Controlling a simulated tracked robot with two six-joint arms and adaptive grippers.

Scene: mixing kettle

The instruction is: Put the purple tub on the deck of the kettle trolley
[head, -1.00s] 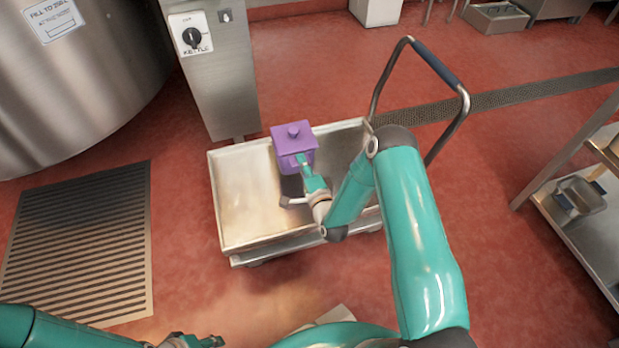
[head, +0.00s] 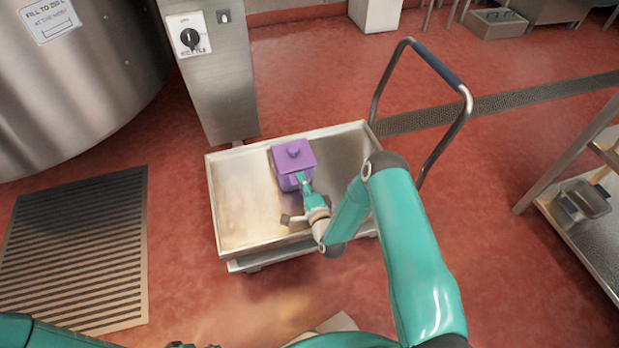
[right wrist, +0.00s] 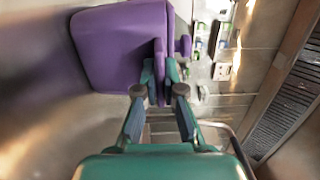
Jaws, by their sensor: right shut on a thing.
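The purple tub (head: 292,155), with a lid and knob, is upright over the deck of the kettle trolley (head: 238,200), toward its back middle. My right gripper (head: 303,178) is shut on the tub's near side. In the right wrist view the fingers (right wrist: 161,78) close on a purple handle-like part of the tub (right wrist: 115,45). The tub's base is very low over the deck; I cannot tell whether it touches. Only a dark sliver of my left gripper (head: 190,346) shows at the bottom edge, so its jaws are unclear.
The trolley's push handle (head: 436,65) rises at the right. A kettle control post (head: 212,75) stands behind the deck, and the large steel kettle (head: 75,75) is at the left. A steel shelf (head: 590,225) is at the right. The deck's left part is bare.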

